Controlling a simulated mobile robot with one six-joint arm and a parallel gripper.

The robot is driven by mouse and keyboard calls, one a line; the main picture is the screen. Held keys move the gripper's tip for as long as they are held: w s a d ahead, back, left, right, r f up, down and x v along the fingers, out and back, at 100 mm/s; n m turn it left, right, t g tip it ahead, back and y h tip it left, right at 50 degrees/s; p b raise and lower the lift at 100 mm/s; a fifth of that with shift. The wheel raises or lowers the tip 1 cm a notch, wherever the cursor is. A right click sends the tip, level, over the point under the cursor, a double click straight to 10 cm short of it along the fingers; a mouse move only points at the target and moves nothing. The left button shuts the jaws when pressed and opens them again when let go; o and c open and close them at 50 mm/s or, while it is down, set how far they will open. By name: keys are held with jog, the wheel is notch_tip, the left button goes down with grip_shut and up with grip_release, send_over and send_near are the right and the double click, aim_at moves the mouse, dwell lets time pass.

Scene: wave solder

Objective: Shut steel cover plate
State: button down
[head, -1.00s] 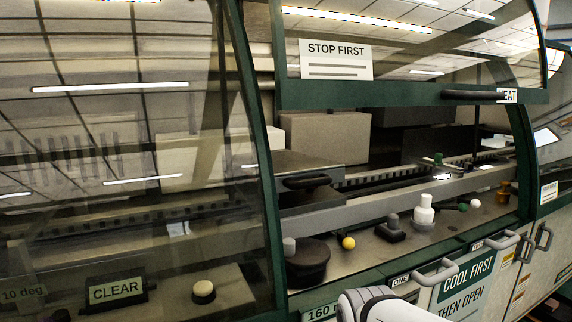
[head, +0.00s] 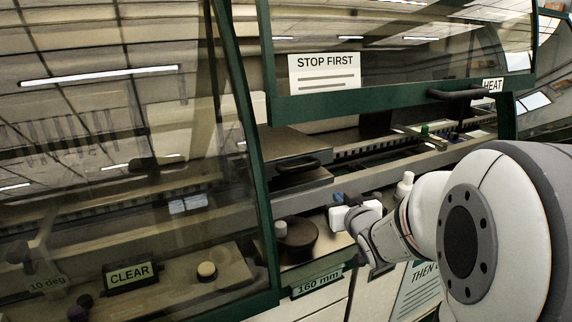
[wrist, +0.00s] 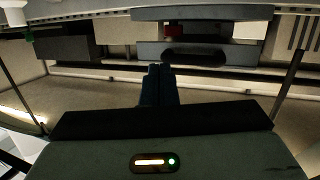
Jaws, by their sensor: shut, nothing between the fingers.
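A dark round knob (head: 299,238) with a grey cylinder beside it stands below the plate. The green-framed glass hood (head: 350,101) hangs above. A glass panel (head: 130,150) covers the left side.

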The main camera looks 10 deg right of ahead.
aim_at(311, 169)
jog(key=w+a+r+n+t+y+p, duration=0.1)
jog(key=w+y, duration=0.1)
jog(key=w, duration=0.1)
jog(key=w+a+r+t+y+p, duration=0.1)
jog(key=w+a+y, duration=0.1)
jog(key=w, duration=0.2)
jog(key=w+a+r+n+t+y+p, duration=0.1)
jog(key=w+r+t, duration=0.1)
jog(key=w, duration=0.2)
jog(key=shift+a+n+y, duration=0.25)
jog(key=shift+n+y, duration=0.05)
jog(key=shift+y, duration=0.1)
jog(key=shift+w+a+f, duration=0.1)
jog(key=shift+w+f, duration=0.1)
jog(key=shift+f, duration=0.3)
